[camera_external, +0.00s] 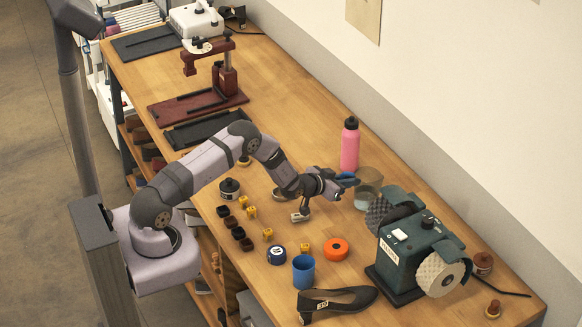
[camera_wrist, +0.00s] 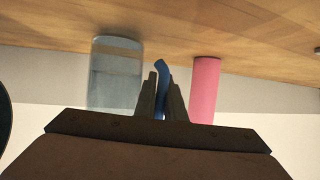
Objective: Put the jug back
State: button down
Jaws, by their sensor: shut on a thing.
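A clear, greenish glass jug-like vessel (camera_external: 367,194) stands upright near the back of the bench, left of the grinder. It also shows in the wrist view (camera_wrist: 115,72), left of the fingers, with that picture upside down. My gripper (camera_external: 340,182) reaches in from the left, low over the bench beside the glass. In the wrist view its fingers (camera_wrist: 161,90) are shut on a slim blue piece (camera_wrist: 161,70), which curves like a handle. I cannot tell whether the blue piece joins the glass, or whether the glass touches the bench.
A pink bottle (camera_external: 350,146) stands close behind my gripper. The green grinder (camera_external: 409,248) with its wheels is to the right. A blue cup (camera_external: 303,271), an orange ring (camera_external: 336,249), a black shoe (camera_external: 338,301) and small blocks lie toward the front. The wall borders the bench's back.

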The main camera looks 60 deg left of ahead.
jog(key=shift+f, duration=0.3)
jog(key=shift+f, duration=0.2)
jog(key=c, duration=1.8)
grip_release()
jog(key=shift+c, duration=0.2)
jog(key=shift+r, duration=0.1)
jog(key=shift+r, duration=0.2)
jog(key=shift+s, duration=0.25)
jog(key=b+v, duration=0.3)
jog(key=v, duration=0.8)
jog(key=shift+s, duration=0.3)
jog(key=shift+d+r, duration=0.1)
jog(key=shift+d, duration=0.05)
